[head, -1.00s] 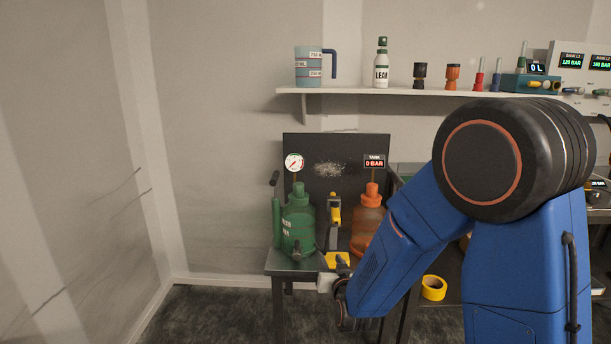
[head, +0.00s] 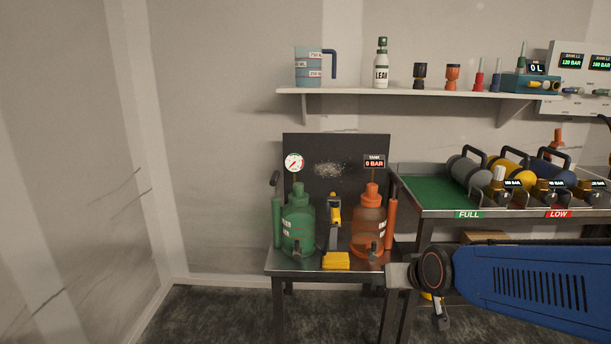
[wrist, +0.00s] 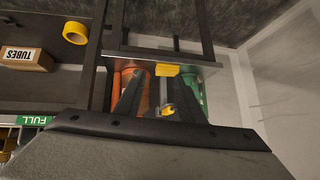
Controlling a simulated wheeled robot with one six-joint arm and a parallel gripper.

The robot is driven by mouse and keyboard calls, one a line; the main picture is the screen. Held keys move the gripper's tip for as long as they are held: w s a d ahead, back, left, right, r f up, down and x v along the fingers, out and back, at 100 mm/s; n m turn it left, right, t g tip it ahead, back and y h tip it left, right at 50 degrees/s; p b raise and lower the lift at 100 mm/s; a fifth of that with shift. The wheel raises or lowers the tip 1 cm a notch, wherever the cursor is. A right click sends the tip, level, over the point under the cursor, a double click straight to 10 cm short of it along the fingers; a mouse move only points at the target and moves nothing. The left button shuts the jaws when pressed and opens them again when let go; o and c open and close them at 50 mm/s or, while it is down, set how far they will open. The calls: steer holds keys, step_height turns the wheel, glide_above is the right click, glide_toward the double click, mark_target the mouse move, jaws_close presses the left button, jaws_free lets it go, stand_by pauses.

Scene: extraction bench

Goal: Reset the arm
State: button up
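My gripper (wrist: 163,82) shows in the wrist view as two dark fingers set apart with nothing held between them. In the head view my blue arm reaches in from the lower right. Its end is low in front of the small bench (head: 310,262), near that bench's right side; the fingers cannot be made out there. On the bench stand a green bottle (head: 298,222) and an orange bottle (head: 369,228).
Right of the bench, a table with a green FULL area (head: 436,190) and a LOW area holds several cylinders (head: 468,172). A shelf (head: 350,91) above carries a jug (head: 309,67) and a LEAK bottle (head: 381,66). A tape roll (wrist: 75,33) and a TUBES box (wrist: 27,59) lie lower.

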steer(key=s+d+g+h, duration=0.1)
steer(key=s+d, duration=0.3)
steer(key=s, duration=0.7)
steer(key=s+d+r+g+h, duration=0.1)
steer(key=s+d+g, duration=0.2)
steer(key=s, duration=0.7)
steer(key=shift+s+d+r, duration=0.2)
steer(key=shift+s+d, duration=0.2)
steer(key=shift+d, duration=0.2)
